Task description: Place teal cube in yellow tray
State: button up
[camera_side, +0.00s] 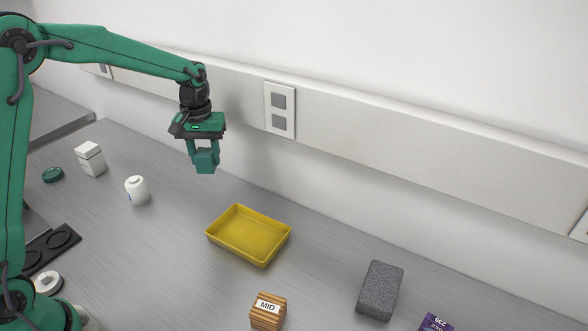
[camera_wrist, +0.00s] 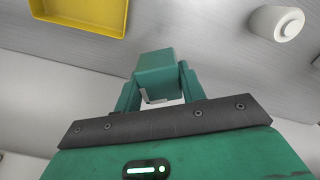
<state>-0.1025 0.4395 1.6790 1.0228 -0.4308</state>
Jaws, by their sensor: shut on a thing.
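The teal cube (camera_side: 205,161) is held between the fingers of my gripper (camera_side: 204,158), well above the grey table. In the wrist view the cube (camera_wrist: 156,68) sits between both teal fingertips of my gripper (camera_wrist: 156,85). The yellow tray (camera_side: 237,255) lies on the table, to the right of and below my gripper in the side view. It looks empty there. The wrist view shows part of the tray (camera_wrist: 75,29) at the upper left, cut off by the frame edge and apart from the cube.
A white jar (camera_side: 138,191), a white box (camera_side: 91,159) and a green round thing (camera_side: 52,175) stand at the left. A wooden block marked MID (camera_side: 267,312), a grey speckled block (camera_side: 380,290) and a purple item (camera_side: 433,323) lie in front and right. The wall runs behind.

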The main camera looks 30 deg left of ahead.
jog(key=s+d+m, duration=0.3)
jog(key=s+d, duration=0.3)
jog(key=d, duration=0.6)
jog(key=s+d+m, duration=0.3)
jog(key=s+d, duration=0.4)
jog(key=d, duration=0.5)
send_over(249, 237)
notch_tip(249, 237, down, 7)
jog(key=shift+r, duration=0.1)
jog(key=shift+f, duration=2)
jog(key=shift+f, duration=0.15)
jog(key=o, duration=1.1)
jog(key=shift+o, duration=0.2)
